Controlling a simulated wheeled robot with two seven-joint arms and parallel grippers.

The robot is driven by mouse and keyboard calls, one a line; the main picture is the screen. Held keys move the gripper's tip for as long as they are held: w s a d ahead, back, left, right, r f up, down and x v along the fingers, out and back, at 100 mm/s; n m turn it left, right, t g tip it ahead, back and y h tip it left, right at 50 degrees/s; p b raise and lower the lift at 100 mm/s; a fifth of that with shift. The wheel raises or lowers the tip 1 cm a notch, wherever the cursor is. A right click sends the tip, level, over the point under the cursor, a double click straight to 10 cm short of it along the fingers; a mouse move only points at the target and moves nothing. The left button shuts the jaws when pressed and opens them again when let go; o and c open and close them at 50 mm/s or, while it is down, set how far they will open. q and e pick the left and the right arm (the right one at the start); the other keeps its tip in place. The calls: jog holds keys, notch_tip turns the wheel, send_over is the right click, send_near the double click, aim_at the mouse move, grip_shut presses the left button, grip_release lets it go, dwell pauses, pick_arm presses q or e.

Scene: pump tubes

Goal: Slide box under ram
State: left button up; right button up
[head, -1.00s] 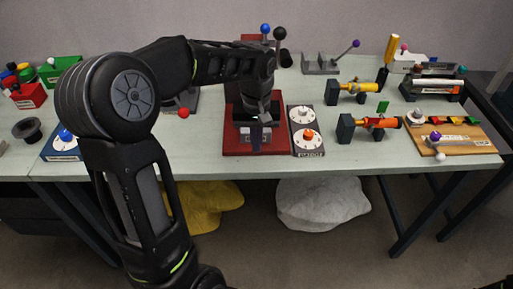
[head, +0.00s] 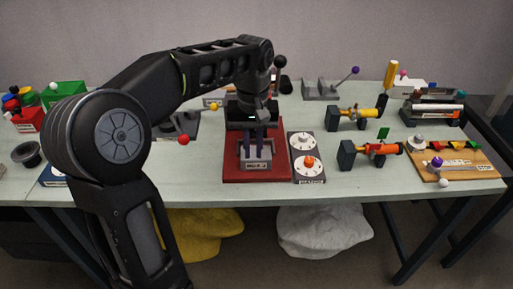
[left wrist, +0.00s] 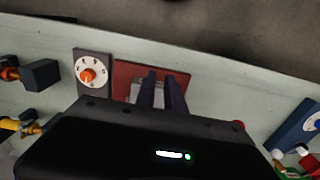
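A small light grey box (head: 258,164) with a label on its front sits near the front of the red base plate (head: 230,170). The dark press frame (head: 237,115) stands at the back of that plate; its ram is mostly hidden behind my arm. My left gripper (head: 254,150) reaches down over the box, its two dark purple fingers apart and at the box's top. In the left wrist view, the fingers (left wrist: 163,82) show a gap with the pale box in and beside it, above the red plate (left wrist: 125,74). Contact cannot be told. My right gripper is out of view.
A dial panel (head: 295,172) stands close to the right of the red plate. Clamped orange (head: 375,150) and yellow (head: 356,114) tubes stand farther right. A red-knobbed lever (head: 183,139) is at left. The table's front strip is clear.

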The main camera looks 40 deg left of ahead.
pick_arm(q)
jog(key=o, duration=0.5)
jog(key=a, duration=0.1)
jog(key=s+a+f+y, duration=0.1)
jog(key=f, duration=0.1)
jog(key=shift+s+a+f+t, duration=0.1)
jog(key=shift+s+a+t, duration=0.2)
jog(key=shift+a, duration=0.1)
jog(key=shift+c, duration=0.2)
jog(key=o, duration=0.4)
jog(key=w+t, duration=0.1)
jog(key=w+d+y, duration=0.1)
jog(key=w+f+t, duration=0.1)
jog(key=w, duration=0.1)
jog(key=shift+d+t+y, duration=0.3)
jog(key=shift+o, duration=0.9)
jog(key=shift+w, duration=0.45)
jog(key=o, duration=0.6)
jog(key=shift+o, duration=0.8)
jog(key=shift+a+f, duration=0.1)
jog(key=shift+o, duration=0.2)
jog(key=shift+x, duration=3.75)
jog(key=shift+w, duration=0.15)
jog(key=shift+c, duration=0.2)
jog(key=c, duration=1.4)
